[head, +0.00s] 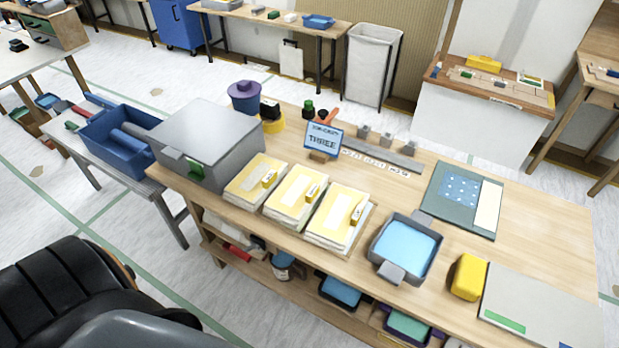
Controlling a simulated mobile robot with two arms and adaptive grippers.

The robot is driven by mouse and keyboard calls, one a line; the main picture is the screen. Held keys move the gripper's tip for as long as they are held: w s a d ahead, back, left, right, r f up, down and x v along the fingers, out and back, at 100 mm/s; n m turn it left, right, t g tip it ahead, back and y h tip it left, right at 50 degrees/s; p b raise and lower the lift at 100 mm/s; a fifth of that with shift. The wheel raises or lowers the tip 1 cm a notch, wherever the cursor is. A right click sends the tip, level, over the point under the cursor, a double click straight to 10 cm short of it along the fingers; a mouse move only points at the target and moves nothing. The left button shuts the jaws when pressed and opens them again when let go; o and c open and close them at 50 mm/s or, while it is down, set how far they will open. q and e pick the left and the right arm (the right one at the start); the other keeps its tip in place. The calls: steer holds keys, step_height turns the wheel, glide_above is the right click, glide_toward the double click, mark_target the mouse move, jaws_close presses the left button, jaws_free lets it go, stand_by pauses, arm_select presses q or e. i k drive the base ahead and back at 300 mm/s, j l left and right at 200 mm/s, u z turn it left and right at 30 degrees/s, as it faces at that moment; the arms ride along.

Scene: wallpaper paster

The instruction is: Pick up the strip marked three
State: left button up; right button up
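Three pale-yellow strips lie side by side on separate white stacks at the near left part of the wooden table: a left strip (248,181), a middle strip (290,199) and a right strip (331,221). Each carries a small upright tag whose marking is too small to read. A blue-framed sign (323,139) behind them reads THREE on its lower line; its upper line is unclear. Neither gripper is in view, and nothing is seen touching the strips.
A grey box (208,142) stands left of the strips. A grey tray with blue contents (405,245) and a yellow block (468,278) lie to the right. A dark green mat (450,223) and a grey board (540,310) lie further right. Bare tabletop shows around the mat.

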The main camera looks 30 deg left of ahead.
mark_target(289, 204)
steer(key=u, duration=1.1)
